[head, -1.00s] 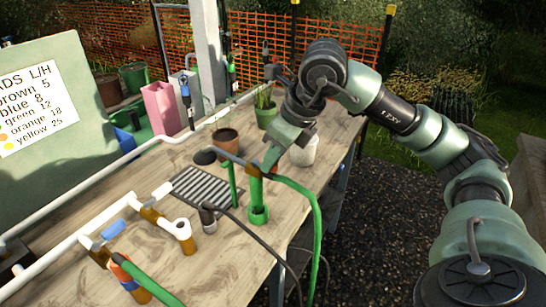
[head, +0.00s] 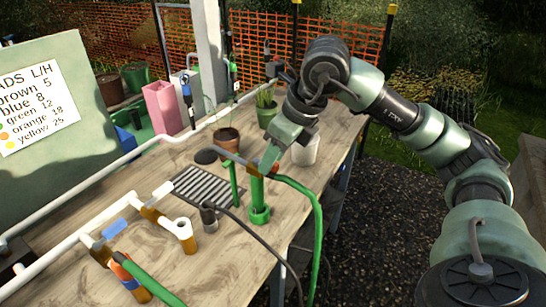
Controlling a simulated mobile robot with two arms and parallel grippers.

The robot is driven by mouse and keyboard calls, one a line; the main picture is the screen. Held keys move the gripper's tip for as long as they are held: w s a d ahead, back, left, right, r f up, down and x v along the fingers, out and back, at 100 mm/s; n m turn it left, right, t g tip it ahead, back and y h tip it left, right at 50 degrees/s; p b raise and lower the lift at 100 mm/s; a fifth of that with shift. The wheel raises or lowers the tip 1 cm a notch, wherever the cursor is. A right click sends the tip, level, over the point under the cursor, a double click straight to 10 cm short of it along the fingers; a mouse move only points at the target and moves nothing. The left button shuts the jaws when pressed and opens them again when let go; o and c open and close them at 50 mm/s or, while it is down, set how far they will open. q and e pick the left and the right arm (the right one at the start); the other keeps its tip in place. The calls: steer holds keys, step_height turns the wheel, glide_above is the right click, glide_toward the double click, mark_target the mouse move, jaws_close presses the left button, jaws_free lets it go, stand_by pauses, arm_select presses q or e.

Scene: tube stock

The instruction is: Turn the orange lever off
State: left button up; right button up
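A small orange piece (head: 269,156), which looks like the lever, sits at the top of the green upright tube (head: 257,192) near the table's right edge. My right gripper (head: 272,150) reaches down to it from the upper right, with its tip at or against the orange piece. The gripper hides part of the orange piece, and I cannot tell whether the fingers are closed on it. The green tube stands in a green cup-shaped base, and a green hose (head: 318,220) leaves its top to the right. My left gripper is out of view.
White pipes (head: 60,245) with brown fittings run along the left. A slotted grate (head: 205,188), a potted plant (head: 228,140) and a white pot (head: 305,152) stand near the tube. A black hose crosses the front. Bare wood (head: 225,265) lies at the front.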

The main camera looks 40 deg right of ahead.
steer(key=v, duration=0.7)
steer(key=shift+r, duration=0.15)
steer(key=shift+s, duration=0.1)
